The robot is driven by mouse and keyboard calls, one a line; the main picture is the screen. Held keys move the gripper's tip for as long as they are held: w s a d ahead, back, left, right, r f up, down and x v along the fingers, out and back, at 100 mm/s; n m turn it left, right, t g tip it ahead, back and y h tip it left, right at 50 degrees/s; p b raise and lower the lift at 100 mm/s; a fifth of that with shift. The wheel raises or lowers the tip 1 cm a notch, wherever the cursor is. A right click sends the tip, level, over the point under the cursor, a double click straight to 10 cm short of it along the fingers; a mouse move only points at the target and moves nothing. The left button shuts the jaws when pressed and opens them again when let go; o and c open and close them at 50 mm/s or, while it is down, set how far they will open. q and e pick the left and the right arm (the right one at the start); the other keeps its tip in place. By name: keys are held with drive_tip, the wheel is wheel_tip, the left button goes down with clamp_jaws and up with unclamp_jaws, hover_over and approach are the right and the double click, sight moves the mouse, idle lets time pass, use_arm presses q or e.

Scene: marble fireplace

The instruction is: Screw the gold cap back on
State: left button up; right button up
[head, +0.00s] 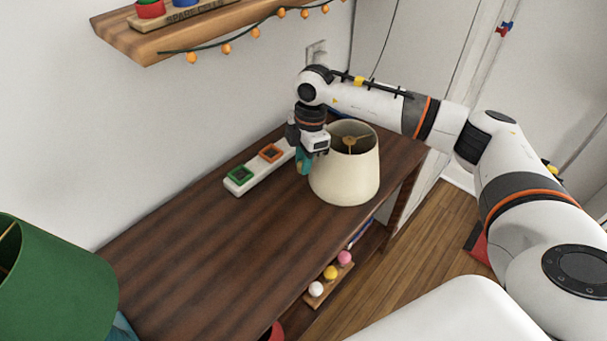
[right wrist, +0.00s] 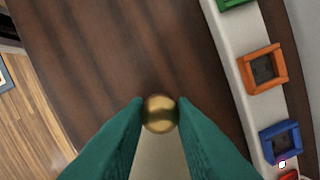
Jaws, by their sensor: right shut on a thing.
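A cream lampshade (head: 345,180) stands upright on the dark wooden table, open at the top with a gold fitting inside. My right gripper (head: 304,168) points down just left of the shade, close to its wall. In the right wrist view its teal fingertips are shut on a round gold cap (right wrist: 160,114). A pale surface, probably the shade, shows between the fingers below the cap. In the head view the cap is hidden by the fingers. My left gripper is not in view.
A white strip (head: 240,188) with coloured square frames lies along the wall behind the gripper. A green lampshade (head: 55,290) stands at the lower left. A wooden wall shelf (head: 150,45) with a string of lights overhangs the back. The table's middle (head: 190,270) is clear.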

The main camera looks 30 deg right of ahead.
drive_tip(key=shift+r, duration=1.35)
